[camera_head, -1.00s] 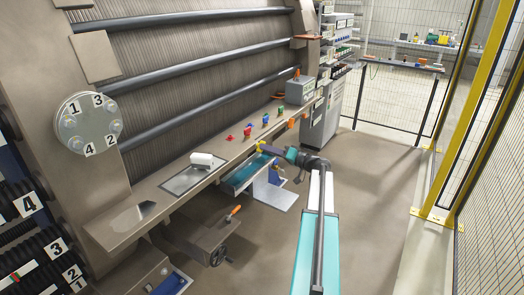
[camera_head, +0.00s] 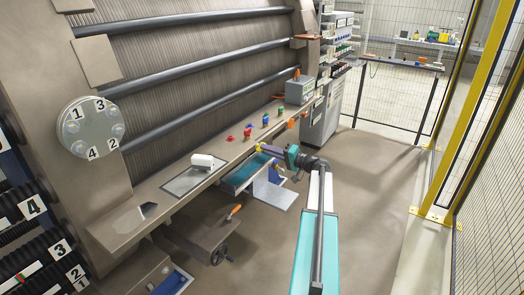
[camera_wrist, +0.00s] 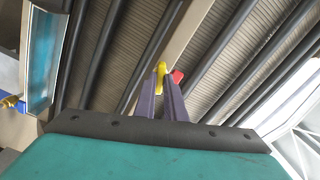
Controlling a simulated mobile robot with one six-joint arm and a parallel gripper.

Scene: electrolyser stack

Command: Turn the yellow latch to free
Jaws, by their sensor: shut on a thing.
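The yellow latch (camera_wrist: 159,72) shows in the wrist view between the fingertips of my gripper (camera_wrist: 160,84). My gripper's two purple fingers are shut on it. In the head view my gripper (camera_head: 262,148) reaches left to the bench edge, just above the teal-lined drawer. The latch is only a tiny yellow patch there, mostly hidden by the fingers, so its exact angle cannot be told.
The teal-lined drawer (camera_head: 236,183) sticks out under the bench, close to my arm. Red, blue and green pieces stand along the bench (camera_head: 150,196). The floor (camera_head: 360,190) to the right is clear.

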